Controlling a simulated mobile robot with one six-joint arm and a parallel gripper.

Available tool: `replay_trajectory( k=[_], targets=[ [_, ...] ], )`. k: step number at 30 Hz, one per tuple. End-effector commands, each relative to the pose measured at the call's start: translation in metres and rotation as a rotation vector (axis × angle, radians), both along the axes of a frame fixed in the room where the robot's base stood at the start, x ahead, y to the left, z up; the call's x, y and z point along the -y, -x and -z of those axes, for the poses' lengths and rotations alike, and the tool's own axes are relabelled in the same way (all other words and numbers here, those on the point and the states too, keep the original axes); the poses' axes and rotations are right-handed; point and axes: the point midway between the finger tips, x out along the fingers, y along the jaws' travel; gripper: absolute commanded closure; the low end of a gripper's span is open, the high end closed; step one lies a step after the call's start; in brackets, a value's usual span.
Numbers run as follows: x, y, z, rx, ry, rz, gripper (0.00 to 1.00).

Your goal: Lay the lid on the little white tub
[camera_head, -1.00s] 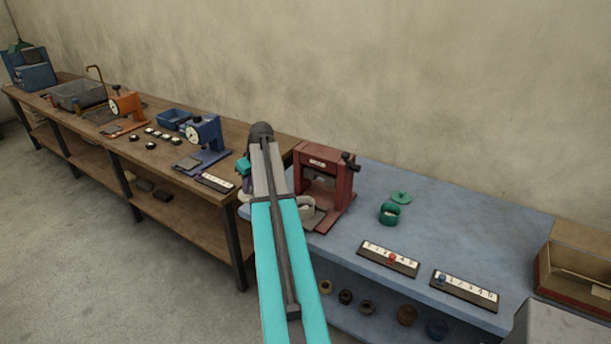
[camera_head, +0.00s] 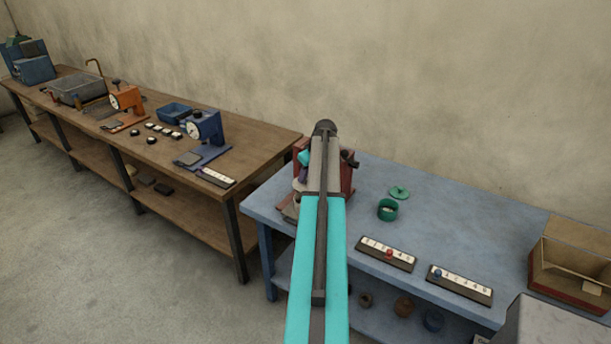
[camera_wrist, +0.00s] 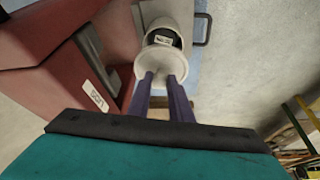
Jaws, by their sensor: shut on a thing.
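In the wrist view my gripper (camera_wrist: 162,84) has its two purple fingers shut on the white lid (camera_wrist: 158,58), near the lid's middle. The little white tub (camera_wrist: 168,14) is just beyond the lid, and its dark opening shows a small pale label inside. The lid overlaps the near part of the opening in this view and leaves the far part uncovered. I cannot tell whether lid and tub touch. In the head view my arm hides the lid and most of the tub.
A red press (camera_head: 347,180) stands right beside the tub, on the blue table (camera_head: 450,220). A green tub (camera_head: 387,211) and its green lid (camera_head: 399,192) lie to the right, with two number strips in front. A wooden bench (camera_head: 255,150) is to the left.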

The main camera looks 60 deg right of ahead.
Motion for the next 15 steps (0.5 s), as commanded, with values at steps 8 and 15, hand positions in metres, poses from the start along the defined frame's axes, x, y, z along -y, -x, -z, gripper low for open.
replay_trajectory(
  k=[8,15],
  targets=[
    [0.000,0.000,0.002,0.000,0.000,0.000,1.00],
    [0.000,0.000,0.013,-0.001,0.000,0.000,1.00]
  ],
)
